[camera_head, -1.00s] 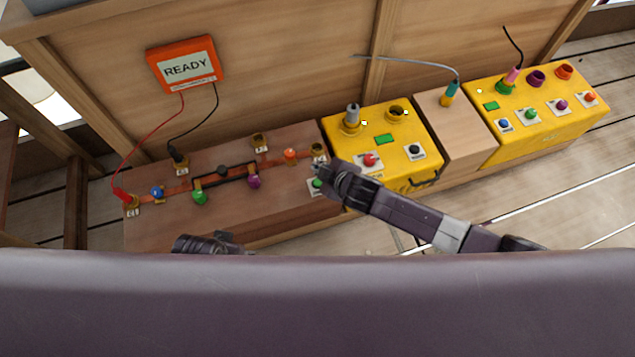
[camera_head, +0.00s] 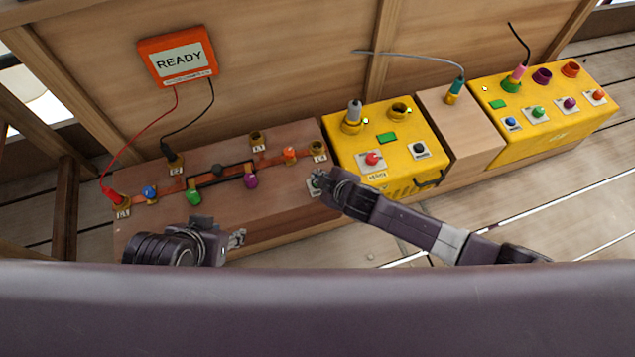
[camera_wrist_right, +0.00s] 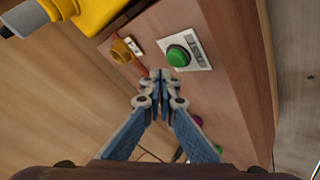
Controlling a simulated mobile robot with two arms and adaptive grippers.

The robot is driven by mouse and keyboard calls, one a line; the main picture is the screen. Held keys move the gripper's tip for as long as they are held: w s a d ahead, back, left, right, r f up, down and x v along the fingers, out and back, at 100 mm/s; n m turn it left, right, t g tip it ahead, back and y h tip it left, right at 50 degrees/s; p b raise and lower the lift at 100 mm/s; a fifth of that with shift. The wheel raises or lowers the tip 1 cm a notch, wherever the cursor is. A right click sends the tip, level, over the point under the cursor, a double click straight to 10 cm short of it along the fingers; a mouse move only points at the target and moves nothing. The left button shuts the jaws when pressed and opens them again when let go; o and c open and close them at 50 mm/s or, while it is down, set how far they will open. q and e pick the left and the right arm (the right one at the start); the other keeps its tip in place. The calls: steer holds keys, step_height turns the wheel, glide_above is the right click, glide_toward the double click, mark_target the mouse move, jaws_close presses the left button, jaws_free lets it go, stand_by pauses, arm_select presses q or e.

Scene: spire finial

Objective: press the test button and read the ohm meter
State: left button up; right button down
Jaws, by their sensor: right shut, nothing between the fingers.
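The orange ohm meter (camera_head: 178,58) hangs on the wooden back wall and its screen reads "READY". A red lead and a black lead run from it to terminals on the brown wooden board (camera_head: 255,225). A green button on a white labelled plate (camera_wrist_right: 200,48) sits at the board's right end; the green button (camera_wrist_right: 178,56) shows clearly in the right wrist view. My right gripper (camera_wrist_right: 160,75) is shut and empty, its tips close beside the button; contact cannot be told. In the head view, the right gripper (camera_head: 318,180) largely hides the button. My left gripper (camera_head: 237,239) is over the board's front; its jaws are unclear.
Several coloured knobs and brass terminals line the board. A yellow box (camera_head: 395,150) with a red button (camera_head: 374,159) and a black button (camera_head: 419,149) stands right of it. Further right are a wooden block (camera_head: 470,135) and another yellow box (camera_head: 555,125).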

arm_select(q)
steer(key=shift+w+d, duration=0.1)
steer(key=shift+w, duration=0.3)
arm_select(e)
steer(key=shift+f, duration=0.2)
steer(key=shift+f, duration=0.1)
stand_by(1.0)
steer(key=shift+f, duration=0.2)
arm_select(q)
steer(key=shift+w+d+r+t, duration=0.15)
steer(key=shift+w+r+t, duration=0.1)
steer(key=shift+w, duration=0.15)
steer(key=shift+w+d+r+t, duration=0.15)
steer(key=shift+w+t, duration=0.1)
steer(key=shift+w, duration=0.15)
arm_select(e)
steer(key=shift+f, duration=0.1)
